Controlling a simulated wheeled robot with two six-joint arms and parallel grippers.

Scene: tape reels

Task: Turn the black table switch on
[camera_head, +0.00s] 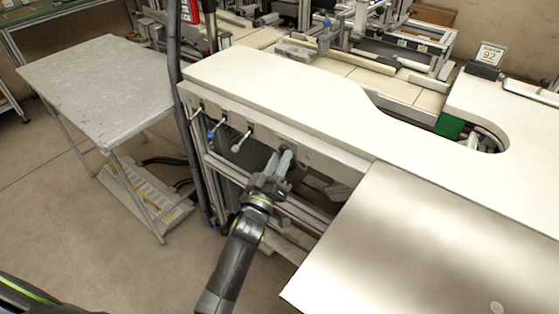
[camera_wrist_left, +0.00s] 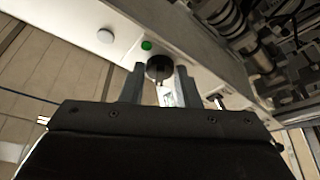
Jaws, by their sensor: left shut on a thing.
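The black table switch (camera_wrist_left: 159,69) is a round knob on the white front panel of the table. In the left wrist view it sits between the two fingers of my left gripper (camera_wrist_left: 160,76), which are shut on it from both sides. In the head view my left gripper (camera_head: 284,160) is up against the panel under the tabletop edge, and it mostly hides the switch there. The switch's exact turn angle is hard to make out. My right gripper is not in view.
A green round button or light (camera_wrist_left: 146,45) and a white round button (camera_wrist_left: 105,36) are on the panel near the switch. Several small levers (camera_head: 240,140) stick out left of my gripper. A metal sheet (camera_head: 430,245) lies to the right, and a grey side table (camera_head: 95,85) stands at left.

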